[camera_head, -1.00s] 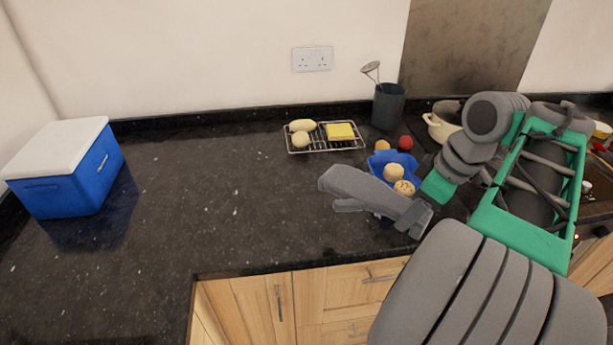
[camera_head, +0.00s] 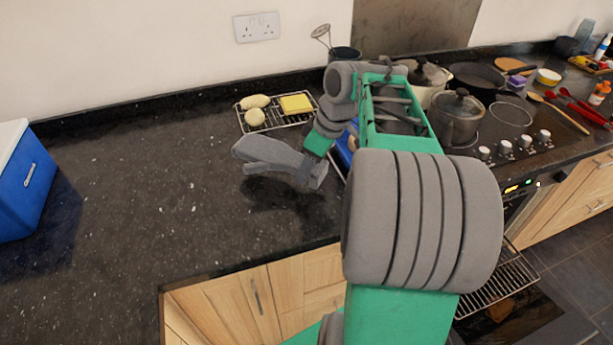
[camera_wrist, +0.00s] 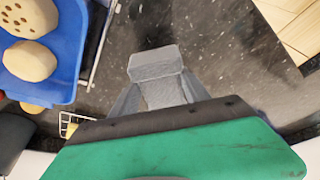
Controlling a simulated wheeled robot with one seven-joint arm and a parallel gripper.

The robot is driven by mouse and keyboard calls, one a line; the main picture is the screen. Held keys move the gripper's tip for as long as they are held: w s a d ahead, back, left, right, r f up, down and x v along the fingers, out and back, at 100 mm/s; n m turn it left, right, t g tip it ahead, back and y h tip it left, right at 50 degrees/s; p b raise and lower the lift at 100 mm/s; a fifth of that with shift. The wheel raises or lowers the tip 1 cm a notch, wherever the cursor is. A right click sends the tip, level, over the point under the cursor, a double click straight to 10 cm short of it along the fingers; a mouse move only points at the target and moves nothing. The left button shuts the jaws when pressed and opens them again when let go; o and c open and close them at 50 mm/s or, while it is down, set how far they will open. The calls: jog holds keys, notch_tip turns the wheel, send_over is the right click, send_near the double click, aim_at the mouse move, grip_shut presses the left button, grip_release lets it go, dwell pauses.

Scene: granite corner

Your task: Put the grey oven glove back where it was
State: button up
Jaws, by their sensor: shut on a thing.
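The grey oven glove (camera_head: 266,153) is held above the dark worktop, in front of the wire rack. Its long end points left in the head view, and a shadow lies on the worktop below it. My gripper (camera_head: 309,173) is shut on its right end. In the wrist view the grey glove (camera_wrist: 155,66) shows between the fingers of my gripper (camera_wrist: 157,95), over the speckled worktop. My arm hides part of the worktop and the blue tray behind it.
A wire rack (camera_head: 270,127) with food stands behind the glove. A blue tray (camera_wrist: 50,84) with round baked pieces is beside my gripper. A blue cool box (camera_head: 22,190) is at left; the worktop (camera_head: 150,170) between is clear. Pots stand by the hob (camera_head: 515,115); the oven below is open.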

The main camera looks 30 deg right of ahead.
jog(key=x, duration=0.4)
jog(key=shift+s+d+f, duration=0.1)
jog(key=shift+d+f, duration=0.05)
jog(key=o, duration=1.6)
jog(key=shift+c, duration=0.2)
